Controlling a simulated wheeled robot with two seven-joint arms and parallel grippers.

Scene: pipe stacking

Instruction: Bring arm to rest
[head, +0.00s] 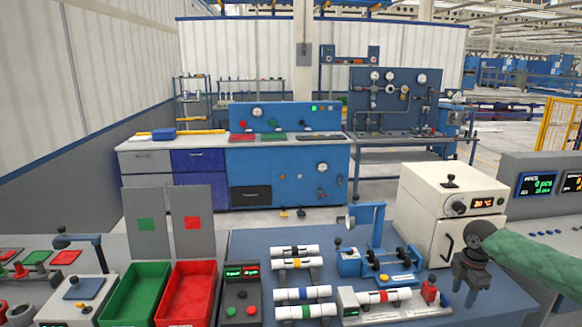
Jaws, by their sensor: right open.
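My right arm comes in from the right edge in a green sleeve. My right gripper (471,288) is open and empty, pointing down over the right part of the blue table (250,240). White pipes with coloured bands lie on the table to its left: a black-banded pipe (284,251), a yellow-banded pipe (283,264), a blue-banded pipe (290,294) and a green-banded pipe (291,313). A red-banded pipe (372,297) lies in a grey fixture (349,303), left of the gripper and apart from it. My left gripper is not in view.
A white oven-like box (430,195) stands just behind my right gripper. A blue testing device (370,225) stands behind the fixture. A green bin (133,290), a red bin (188,292) and a small button box (241,295) are on the left. Grey display panels (520,175) stand at the right.

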